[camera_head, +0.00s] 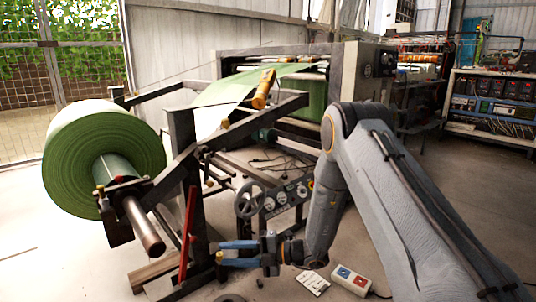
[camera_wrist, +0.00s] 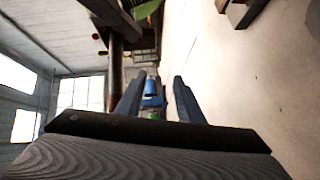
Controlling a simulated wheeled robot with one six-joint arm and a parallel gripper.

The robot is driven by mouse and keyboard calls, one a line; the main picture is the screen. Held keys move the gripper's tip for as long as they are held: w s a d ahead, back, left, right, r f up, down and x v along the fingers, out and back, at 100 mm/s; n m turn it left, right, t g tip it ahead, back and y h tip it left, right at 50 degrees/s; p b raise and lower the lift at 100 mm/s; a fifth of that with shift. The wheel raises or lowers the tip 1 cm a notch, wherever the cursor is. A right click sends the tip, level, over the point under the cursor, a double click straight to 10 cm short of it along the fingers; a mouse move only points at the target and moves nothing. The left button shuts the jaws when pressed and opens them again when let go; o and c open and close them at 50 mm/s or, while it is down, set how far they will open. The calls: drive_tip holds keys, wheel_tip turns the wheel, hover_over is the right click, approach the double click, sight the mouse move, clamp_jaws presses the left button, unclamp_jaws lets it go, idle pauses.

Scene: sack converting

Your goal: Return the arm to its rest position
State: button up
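My gripper (camera_head: 220,253) is low in front of the machine stand in the head view. Its two blue fingers point left and are apart, with nothing seen between them. In the wrist view my gripper (camera_wrist: 159,78) also shows its two fingers spread. A small blue thing (camera_wrist: 152,97) appears between them there, seemingly beyond them; I cannot tell what it is. My arm is bent, coming from the lower right and reaching down to the gripper.
A large green roll (camera_head: 95,155) on a steel shaft is at the left. A red lever (camera_head: 187,230) stands left of the fingers. A handwheel (camera_head: 249,199) is just above the gripper. A socket box (camera_head: 350,280) and a paper sheet (camera_head: 312,282) lie on the floor.

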drive_tip(key=s+d+r+n+g+h, duration=0.2)
drive_tip(key=s+d+n+h, duration=0.2)
drive_tip(key=s+d+n, duration=0.45)
drive_tip(key=s+d+r+n+g+h, duration=0.2)
drive_tip(key=s+d+n+g+h, duration=0.25)
drive_tip(key=n, duration=0.65)
drive_tip(key=s+d+r+n+t+h, duration=0.3)
drive_tip(key=d+r+n+t+h, duration=0.1)
drive_tip(key=d+n, duration=0.55)
drive_tip(key=s+d+r+n+t+h, duration=0.35)
drive_tip(key=d+n, duration=0.45)
drive_tip(key=n, duration=0.3)
drive_tip(key=s+a+r+n+g+y, duration=0.1)
drive_tip(key=s+a+r+n, duration=0.25)
drive_tip(key=s+a, duration=0.5)
drive_tip(key=s+a+r+n+g, duration=0.2)
drive_tip(key=s+a+r, duration=0.35)
drive_tip(key=a, duration=0.65)
drive_tip(key=d+r+m+p, duration=0.3)
drive_tip(key=d+r+p, duration=0.7)
drive_tip(key=p, duration=0.7)
drive_tip(key=s+d+r+m+h+p, duration=0.1)
drive_tip(key=d+r+m+p, duration=0.2)
drive_tip(key=d+r+p, duration=0.7)
wheel_tip(320, 180, up, 5)
drive_tip(key=p, duration=0.7)
drive_tip(key=shift+s+d+h, duration=0.15)
drive_tip(key=shift+d+h, duration=0.1)
drive_tip(key=shift+h, duration=0.05)
